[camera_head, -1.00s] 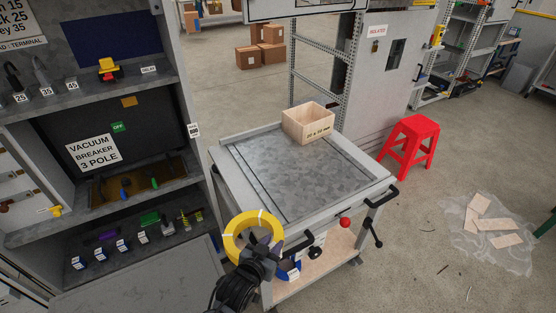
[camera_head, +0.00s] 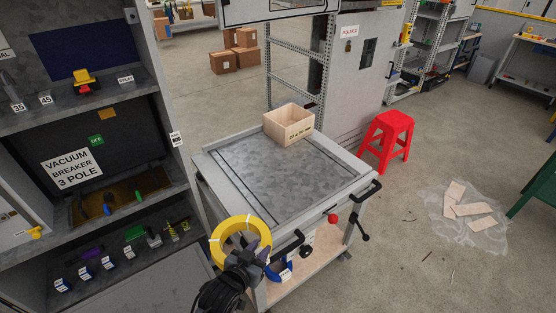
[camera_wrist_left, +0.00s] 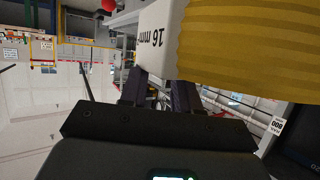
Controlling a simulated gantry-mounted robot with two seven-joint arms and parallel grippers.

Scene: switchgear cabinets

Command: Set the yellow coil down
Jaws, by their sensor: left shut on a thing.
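The yellow coil (camera_head: 226,228) is a ring of yellow cable with pale bands. My left gripper (camera_head: 258,252) is shut on it at its lower right side. The coil is held up in front of the near left corner of the grey-topped cart (camera_head: 300,172), and it hides part of the cart's front edge. In the left wrist view the coil (camera_wrist_left: 245,45) fills the upper right, with a white label reading "16 mm" beside the fingers (camera_wrist_left: 165,88). My right gripper is not in view.
A wooden box (camera_head: 288,124) stands at the back of the cart top; the rest of the top is clear. An open cabinet (camera_head: 130,215) with small parts is on the left. Handles and a red knob (camera_head: 333,218) stick out at the cart's front. A red stool (camera_head: 388,138) stands right.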

